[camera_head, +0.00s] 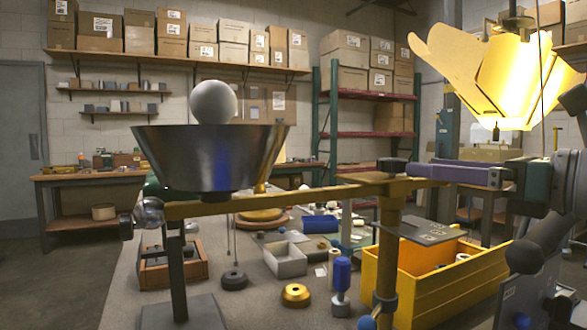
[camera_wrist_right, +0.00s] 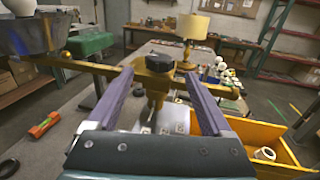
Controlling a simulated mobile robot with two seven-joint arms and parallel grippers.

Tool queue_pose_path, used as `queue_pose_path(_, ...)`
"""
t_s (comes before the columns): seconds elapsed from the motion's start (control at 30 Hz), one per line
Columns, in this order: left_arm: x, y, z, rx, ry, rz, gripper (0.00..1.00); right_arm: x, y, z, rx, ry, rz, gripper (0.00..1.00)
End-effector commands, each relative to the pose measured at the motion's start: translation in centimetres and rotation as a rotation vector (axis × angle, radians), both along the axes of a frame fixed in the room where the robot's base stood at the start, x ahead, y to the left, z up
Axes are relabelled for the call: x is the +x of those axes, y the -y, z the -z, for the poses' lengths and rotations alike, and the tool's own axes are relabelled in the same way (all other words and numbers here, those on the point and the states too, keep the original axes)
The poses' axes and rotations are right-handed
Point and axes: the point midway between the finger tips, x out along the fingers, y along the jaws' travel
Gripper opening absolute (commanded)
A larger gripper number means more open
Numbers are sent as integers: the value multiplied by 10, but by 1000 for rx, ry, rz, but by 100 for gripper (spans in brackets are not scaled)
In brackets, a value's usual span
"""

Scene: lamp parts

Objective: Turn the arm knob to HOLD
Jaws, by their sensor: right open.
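The arm knob (camera_head: 391,165) is a dark, flat-topped knob above the brass lamp arm (camera_head: 290,201), over the upright post (camera_head: 388,245). In the right wrist view the knob (camera_wrist_right: 160,62) lies just ahead of my fingertips, roughly centred between them. My right gripper (camera_head: 412,172) comes in from the right, its purple fingers level and beside the knob. In the right wrist view the gripper (camera_wrist_right: 156,74) has its fingers wide apart with nothing clasped. I cannot read a HOLD mark or the knob's setting. My left gripper is out of view.
A metal shade (camera_head: 212,160) with a white globe (camera_head: 213,102) sits over the arm's left part. A yellow crate (camera_head: 440,290) stands below my right gripper. A lit yellow shade (camera_head: 500,75) hangs at upper right.

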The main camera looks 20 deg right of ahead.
Motion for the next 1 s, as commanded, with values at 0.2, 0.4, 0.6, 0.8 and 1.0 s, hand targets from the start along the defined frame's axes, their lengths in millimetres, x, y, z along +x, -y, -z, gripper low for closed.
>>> queue_pose_path(0.2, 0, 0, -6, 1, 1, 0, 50, 23, -6, -3, 2, 5, 1, 84)
queue_pose_path(0.4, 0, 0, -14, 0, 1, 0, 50, 44, -12, -3, 6, 3, 2, 84)
queue_pose_path(0.6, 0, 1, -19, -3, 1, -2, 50, 62, -16, -2, 8, 2, 4, 84)
queue_pose_path(0.8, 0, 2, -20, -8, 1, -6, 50, 70, -20, 0, 4, 0, 1, 84)
queue_pose_path(1.0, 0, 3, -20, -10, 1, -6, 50, 71, -20, 0, 4, -1, 0, 84)
